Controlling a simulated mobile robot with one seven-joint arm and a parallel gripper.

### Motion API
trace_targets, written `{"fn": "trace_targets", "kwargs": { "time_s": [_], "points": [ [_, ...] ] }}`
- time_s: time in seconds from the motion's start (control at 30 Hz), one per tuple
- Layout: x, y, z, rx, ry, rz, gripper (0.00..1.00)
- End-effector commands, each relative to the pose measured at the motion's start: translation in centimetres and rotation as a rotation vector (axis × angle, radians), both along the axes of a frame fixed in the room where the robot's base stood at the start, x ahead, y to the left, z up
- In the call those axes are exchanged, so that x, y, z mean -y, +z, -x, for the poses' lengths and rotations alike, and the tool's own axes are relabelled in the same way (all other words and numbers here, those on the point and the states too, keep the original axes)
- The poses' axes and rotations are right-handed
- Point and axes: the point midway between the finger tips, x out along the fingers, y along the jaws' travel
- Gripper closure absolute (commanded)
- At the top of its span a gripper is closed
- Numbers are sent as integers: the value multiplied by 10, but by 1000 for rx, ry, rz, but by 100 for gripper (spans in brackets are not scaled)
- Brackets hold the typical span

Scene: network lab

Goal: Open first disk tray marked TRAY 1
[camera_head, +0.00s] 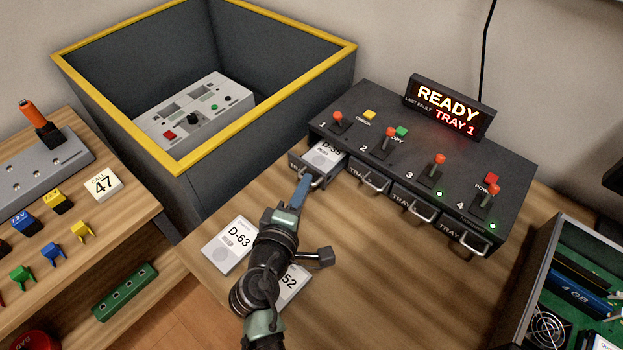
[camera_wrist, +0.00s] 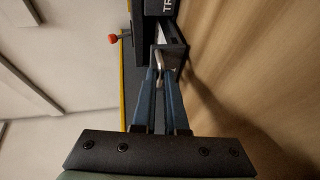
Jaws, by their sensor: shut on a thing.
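The dark disk unit (camera_head: 425,150) stands on the wooden table with several trays along its front. The leftmost tray, tray 1 (camera_head: 296,162), is pulled partly out, and a light disk (camera_head: 325,157) labelled D-35 or similar lies in it. My gripper (camera_head: 303,188) is shut on that tray's metal handle; the blue fingers hide part of it. In the wrist view my gripper (camera_wrist: 160,75) closes around the handle (camera_wrist: 159,64) of the tray (camera_wrist: 174,48). The other trays, such as the second one (camera_head: 368,180), look shut. The display (camera_head: 448,105) reads READY, LAST FAULT TRAY 1.
Disk D-63 (camera_head: 230,245) and another disk (camera_head: 290,286) ending in 52 lie on the table beside and under my arm. A yellow-rimmed bin (camera_head: 270,92) stands at the left. An open computer case (camera_head: 535,290) is at the right. The table front centre is clear.

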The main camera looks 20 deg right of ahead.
Motion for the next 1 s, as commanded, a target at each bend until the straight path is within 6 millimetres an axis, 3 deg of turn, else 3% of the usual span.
{"fn": "trace_targets", "kwargs": {
  "time_s": [0.1,0.23,0.67,0.7,0.83,1.0],
  "points": [
    [-31,0,19,2,8,4,100],
    [-51,1,32,3,7,2,100],
    [-59,2,38,5,3,1,100],
    [-59,2,38,5,3,1,83],
    [-59,2,38,5,2,2,60],
    [-58,2,38,5,1,2,60]
  ]
}}
